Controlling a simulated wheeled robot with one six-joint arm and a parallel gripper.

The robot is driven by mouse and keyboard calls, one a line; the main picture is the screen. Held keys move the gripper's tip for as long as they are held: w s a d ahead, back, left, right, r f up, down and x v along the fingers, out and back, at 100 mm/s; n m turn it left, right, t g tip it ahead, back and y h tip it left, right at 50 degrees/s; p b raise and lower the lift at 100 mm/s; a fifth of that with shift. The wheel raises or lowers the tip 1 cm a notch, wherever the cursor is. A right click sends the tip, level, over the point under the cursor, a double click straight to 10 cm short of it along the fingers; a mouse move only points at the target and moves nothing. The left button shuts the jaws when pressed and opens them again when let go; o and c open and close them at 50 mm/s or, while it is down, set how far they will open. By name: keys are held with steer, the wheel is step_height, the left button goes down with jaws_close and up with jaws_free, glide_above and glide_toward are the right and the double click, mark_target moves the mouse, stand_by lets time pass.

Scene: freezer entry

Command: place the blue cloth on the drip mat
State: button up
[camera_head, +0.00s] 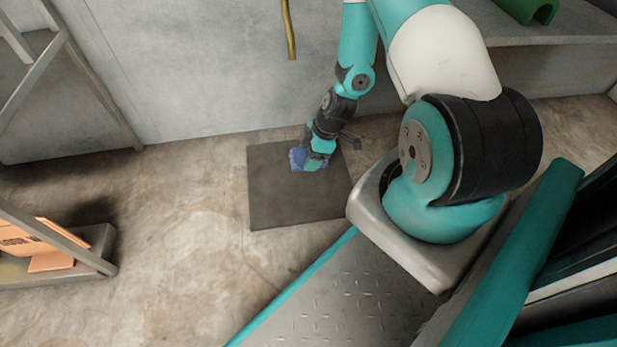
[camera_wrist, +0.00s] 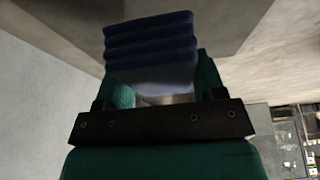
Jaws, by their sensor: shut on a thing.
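The blue cloth (camera_wrist: 152,45) is a folded stack of layers held between the fingers of my gripper (camera_wrist: 158,88) in the wrist view. In the head view the blue cloth (camera_head: 298,158) shows at the tip of my gripper (camera_head: 312,160), over the upper part of the drip mat. The drip mat (camera_head: 275,205) is a dark grey rectangle flat on the floor near the wall. My gripper is shut on the cloth and points down. Whether the cloth touches the mat I cannot tell.
A metal shelf frame with an orange box (camera_head: 50,245) stands at the left. A grey bench (camera_head: 540,30) with a green object (camera_head: 527,10) is at the upper right. A yellowish rod (camera_head: 288,30) hangs by the wall. The floor left of the mat is clear.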

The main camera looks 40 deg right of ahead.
mark_target(306, 176)
step_height(306, 176, down, 7)
steer(key=b, duration=0.4)
steer(key=shift+r, duration=0.2)
steer(key=o, duration=0.4)
steer(key=shift+f, duration=0.2)
steer(key=o, duration=0.5)
steer(key=shift+c, duration=0.2)
steer(key=p+v, duration=0.9)
steer(key=v, duration=0.3)
steer(key=shift+r, duration=0.25)
